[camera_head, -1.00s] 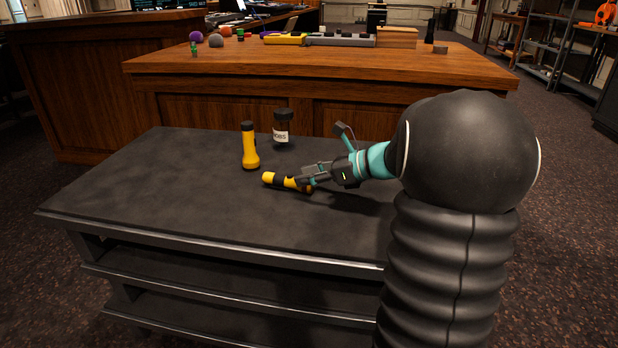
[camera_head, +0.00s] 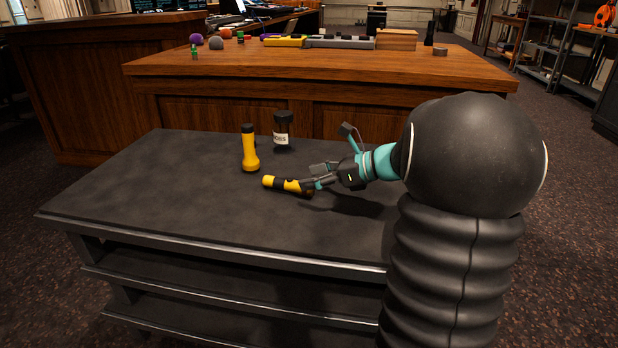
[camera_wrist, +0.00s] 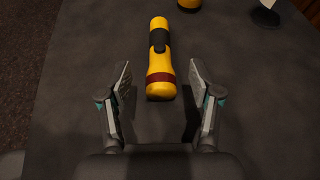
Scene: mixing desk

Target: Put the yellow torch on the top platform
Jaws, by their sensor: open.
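A yellow torch (camera_head: 286,184) with a black grip lies on its side on the dark grey top platform (camera_head: 150,190). In the wrist view the lying torch (camera_wrist: 160,60) has a dark red band at its near end and sits ahead of the fingers, centred between them. My gripper (camera_head: 318,180) is open and empty, low over the platform at the torch's right end. The open fingers also show in the wrist view (camera_wrist: 160,95). A second yellow torch (camera_head: 250,150) with a black top stands upright behind and left of the lying one.
A dark jar (camera_head: 283,130) with a white label stands at the platform's back. A wooden desk (camera_head: 330,80) behind holds small balls, a yellow-grey bar and a wooden box (camera_head: 396,38). The platform's left and front are clear.

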